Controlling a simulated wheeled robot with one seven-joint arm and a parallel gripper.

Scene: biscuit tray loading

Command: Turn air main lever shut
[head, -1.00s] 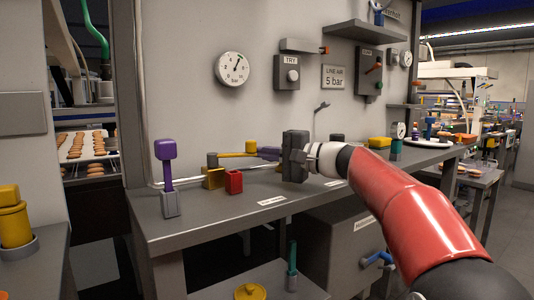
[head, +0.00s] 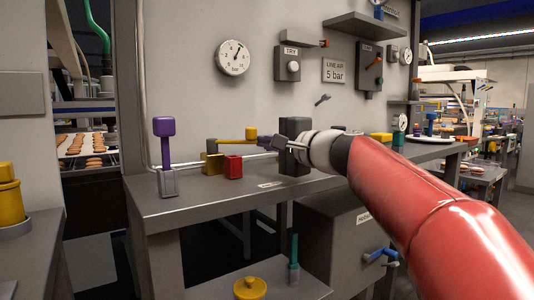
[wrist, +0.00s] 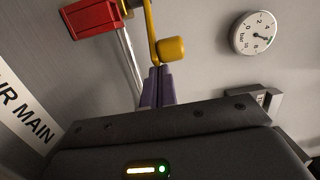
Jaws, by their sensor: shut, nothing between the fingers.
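The air main lever (head: 233,141) is a yellow bar with a yellow knob at its right end, reaching right from a yellow mount on the bench. It also shows in the wrist view (wrist: 154,25), with its knob just beyond the fingertips. My gripper (head: 262,141) has a dark body and purple fingers, and points left along the wall at the knob end. In the wrist view my gripper (wrist: 158,72) has its fingers together, with nothing between them. I cannot tell whether the fingertips touch the knob. The AIR MAIN label (wrist: 27,117) shows at the left there.
A red block (head: 233,167) stands in front of the lever, and a pipe runs behind it. A purple-topped lever (head: 164,145) stands upright at the bench's left. A pressure gauge (head: 233,57) hangs above. The front of the bench (head: 205,197) is clear.

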